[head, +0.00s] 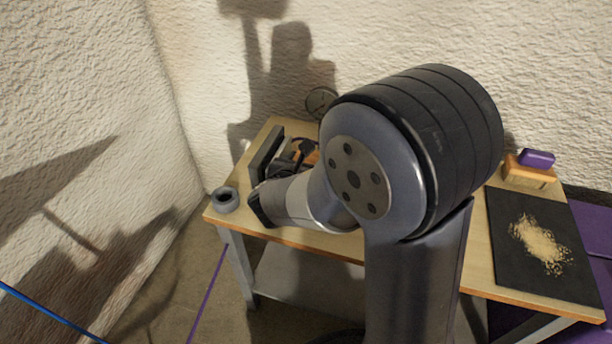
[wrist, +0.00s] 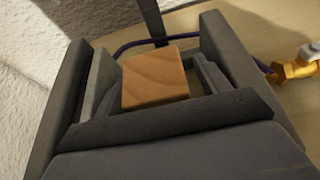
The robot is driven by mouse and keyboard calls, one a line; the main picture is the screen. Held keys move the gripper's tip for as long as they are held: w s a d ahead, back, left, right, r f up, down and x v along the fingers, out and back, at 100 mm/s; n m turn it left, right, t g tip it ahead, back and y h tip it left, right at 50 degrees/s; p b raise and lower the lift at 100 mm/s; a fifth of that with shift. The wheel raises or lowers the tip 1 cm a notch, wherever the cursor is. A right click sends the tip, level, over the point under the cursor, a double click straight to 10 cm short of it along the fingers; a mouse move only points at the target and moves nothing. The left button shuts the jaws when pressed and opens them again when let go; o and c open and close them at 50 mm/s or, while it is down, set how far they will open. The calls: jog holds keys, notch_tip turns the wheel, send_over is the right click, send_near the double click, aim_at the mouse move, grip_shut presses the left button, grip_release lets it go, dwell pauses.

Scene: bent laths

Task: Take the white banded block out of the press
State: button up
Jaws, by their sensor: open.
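In the wrist view a plain brown wood-grained block (wrist: 155,77) sits between dark grey upright walls; no white band shows on its visible faces. I take the upright dark plate (head: 266,155) in the head view and the grey wall (wrist: 235,60) in the wrist view to be parts of the press. My gripper (wrist: 158,82) is open, with its fingers on either side of the block. Some gap shows at the right; contact at the left cannot be told. In the head view my gripper is mostly hidden by my own arm. The block's lower part is hidden.
A brass fitting (wrist: 297,68) stands right of the press, with a dark hose behind the block. A grey ring (head: 226,200) lies at the table's left corner. At the right are a black mat (head: 505,270) with pale crumbs and a purple block (head: 537,157) on an orange one.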

jog(key=shift+w+d+f, duration=0.15)
jog(key=shift+w, duration=0.2)
jog(key=shift+c, duration=0.2)
jog(key=c, duration=1.1)
